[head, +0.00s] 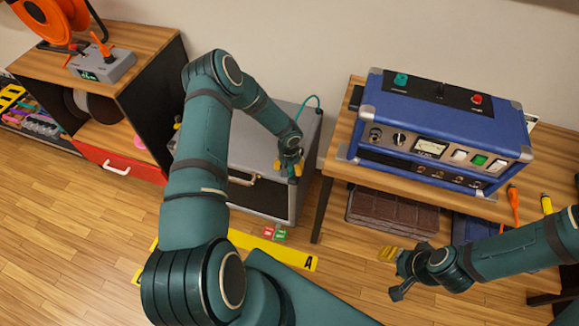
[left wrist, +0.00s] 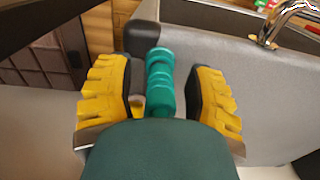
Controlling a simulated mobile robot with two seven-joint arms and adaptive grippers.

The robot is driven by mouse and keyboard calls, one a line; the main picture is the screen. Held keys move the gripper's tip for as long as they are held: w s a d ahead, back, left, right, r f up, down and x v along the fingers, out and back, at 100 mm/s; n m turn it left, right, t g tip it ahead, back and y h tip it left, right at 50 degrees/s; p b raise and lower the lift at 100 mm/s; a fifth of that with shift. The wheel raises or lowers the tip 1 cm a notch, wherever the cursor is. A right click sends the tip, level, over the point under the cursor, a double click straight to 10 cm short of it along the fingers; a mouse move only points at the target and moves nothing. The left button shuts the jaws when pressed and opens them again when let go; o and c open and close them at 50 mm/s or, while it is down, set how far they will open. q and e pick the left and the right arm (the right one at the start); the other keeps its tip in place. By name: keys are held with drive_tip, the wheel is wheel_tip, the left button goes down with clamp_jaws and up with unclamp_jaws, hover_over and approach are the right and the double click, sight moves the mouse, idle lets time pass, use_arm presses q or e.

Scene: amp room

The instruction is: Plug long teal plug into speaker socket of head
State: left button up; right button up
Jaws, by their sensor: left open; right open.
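The teal plug (left wrist: 160,82) lies between the yellow-padded fingers of my left gripper (left wrist: 162,95) in the left wrist view. The fingers are open, with a gap on its right side; contact on the left is unclear. In the head view my left gripper (head: 290,167) is low over the grey case, and the plug is hidden there. A thin teal cable (head: 312,102) curves up behind it. The blue amp head (head: 440,125) stands on a wooden table, with round sockets (head: 440,175) low on its front; their labels are unreadable. My right gripper (head: 402,264) is open and empty before the table.
The grey case (head: 255,145) has a handle and metal edges. The wooden table (head: 347,160) holds the amp. Brown (head: 392,210) and blue items lie beneath it. A screwdriver (head: 513,203) is at its right. A shelf (head: 150,40) stands left. Small red and green blocks (head: 274,234) lie on the floor.

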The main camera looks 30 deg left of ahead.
use_arm(q)
drive_tip(key=shift+b, duration=0.3)
idle(0.4)
clamp_jaws()
drive_tip(key=shift+r, duration=0.1)
drive_tip(key=shift+r+p, duration=1.45)
drive_tip(key=shift+r, duration=1.45)
